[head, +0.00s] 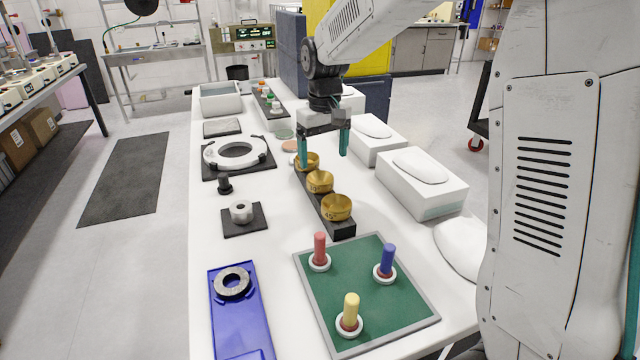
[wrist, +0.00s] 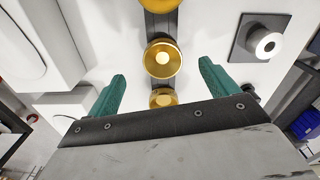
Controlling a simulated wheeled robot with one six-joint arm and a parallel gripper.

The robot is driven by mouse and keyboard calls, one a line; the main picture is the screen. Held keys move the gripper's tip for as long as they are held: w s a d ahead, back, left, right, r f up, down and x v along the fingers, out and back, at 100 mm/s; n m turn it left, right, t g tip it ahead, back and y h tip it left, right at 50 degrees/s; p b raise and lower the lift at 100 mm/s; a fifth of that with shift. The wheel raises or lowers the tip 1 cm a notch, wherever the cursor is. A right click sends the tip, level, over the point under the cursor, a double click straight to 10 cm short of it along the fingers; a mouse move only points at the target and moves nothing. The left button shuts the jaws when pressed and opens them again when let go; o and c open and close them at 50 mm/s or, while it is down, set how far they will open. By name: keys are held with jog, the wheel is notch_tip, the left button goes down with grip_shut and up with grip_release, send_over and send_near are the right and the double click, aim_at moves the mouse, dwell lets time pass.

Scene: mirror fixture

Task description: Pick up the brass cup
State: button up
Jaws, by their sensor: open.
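Three brass cups stand in a row on a dark narrow rail (head: 338,230): a far cup (head: 308,161), a middle cup (head: 320,182) and a near cup (head: 337,208), with markings on their sides. My gripper (head: 323,160) is open and empty, with teal fingers, above the far part of the row. One finger partly hides the far cup. In the wrist view the middle cup (wrist: 163,58) lies between and beyond the fingertips (wrist: 161,70). The far cup (wrist: 163,97) is partly covered by my gripper's body, and the near cup (wrist: 158,4) is cut off at the top.
White boxes (head: 430,190) stand right of the row. A white ring fixture (head: 212,153) and a knob on a dark plate (head: 241,212) lie left. In front are a green board (head: 345,285) with coloured pegs and a blue tray (head: 240,325) with a ring.

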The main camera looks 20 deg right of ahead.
aim_at(320, 183)
jog(key=shift+w+f, duration=0.35)
jog(key=shift+f, duration=0.1)
jog(key=f, duration=0.7)
jog(key=shift+w+a+f, duration=0.15)
jog(key=shift+w+f, duration=0.1)
jog(key=shift+w, duration=0.15)
jog(key=shift+r, duration=0.1)
jog(key=c, duration=1.1)
